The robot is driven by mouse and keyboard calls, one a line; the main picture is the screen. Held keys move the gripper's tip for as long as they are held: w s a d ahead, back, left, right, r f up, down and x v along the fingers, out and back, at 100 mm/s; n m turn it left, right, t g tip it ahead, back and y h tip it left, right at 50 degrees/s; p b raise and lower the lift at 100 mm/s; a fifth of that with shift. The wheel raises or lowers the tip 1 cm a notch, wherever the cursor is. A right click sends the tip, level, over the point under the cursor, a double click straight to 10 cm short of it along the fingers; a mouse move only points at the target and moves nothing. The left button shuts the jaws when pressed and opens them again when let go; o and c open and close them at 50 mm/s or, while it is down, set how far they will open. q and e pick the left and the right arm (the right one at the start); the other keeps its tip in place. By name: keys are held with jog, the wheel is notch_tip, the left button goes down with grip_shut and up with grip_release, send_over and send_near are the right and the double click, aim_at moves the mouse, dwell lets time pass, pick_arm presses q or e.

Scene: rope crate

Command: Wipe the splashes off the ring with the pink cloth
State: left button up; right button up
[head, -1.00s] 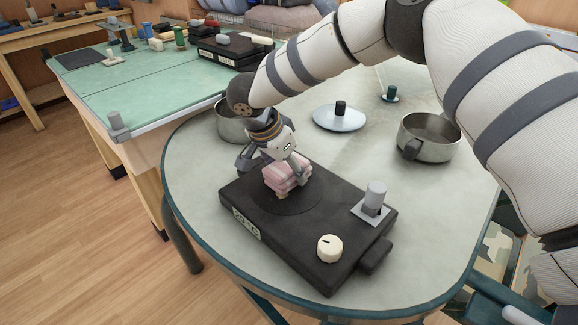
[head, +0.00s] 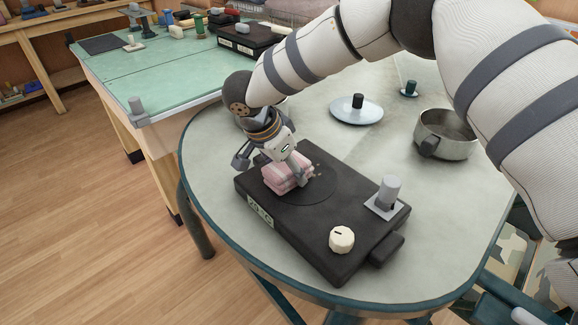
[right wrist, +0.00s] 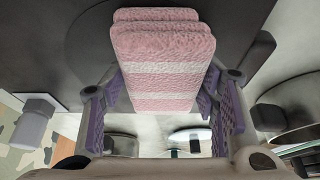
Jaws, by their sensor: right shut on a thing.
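The pink cloth (head: 287,178), a folded pad with pale stripes, sits at the left part of the dark round ring (head: 318,192) on the black hot plate (head: 290,225). My right gripper (head: 286,167) is shut on the cloth from above. In the right wrist view the cloth (right wrist: 160,65) fills the space between the purple-padded fingers. Small pale specks (head: 318,167) show at the far edge of the ring, right of the cloth. The cloth and gripper hide part of the ring. My left gripper is not in view.
The hot plate has a cream knob (head: 342,240) and a grey upright block (head: 389,192). A metal pot (head: 447,140) and a pale lid (head: 356,111) stand on the round table (head: 450,235). A green-topped table (head: 150,85) is at the left.

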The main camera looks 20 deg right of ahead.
aim_at(304, 155)
jog(key=shift+w+d, duration=0.25)
jog(key=shift+d, duration=0.55)
jog(key=shift+w+d, duration=0.2)
jog(key=shift+d, duration=0.6)
jog(key=shift+w+d, duration=0.25)
jog(key=shift+d, duration=0.55)
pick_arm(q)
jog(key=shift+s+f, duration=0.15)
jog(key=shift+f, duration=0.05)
pick_arm(e)
jog(key=shift+r, duration=0.1)
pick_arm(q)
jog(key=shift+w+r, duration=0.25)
pick_arm(e)
jog(key=shift+r, duration=0.75)
notch_tip(304, 155, up, 5)
jog(key=shift+r+p, duration=0.15)
jog(key=shift+p, duration=0.4)
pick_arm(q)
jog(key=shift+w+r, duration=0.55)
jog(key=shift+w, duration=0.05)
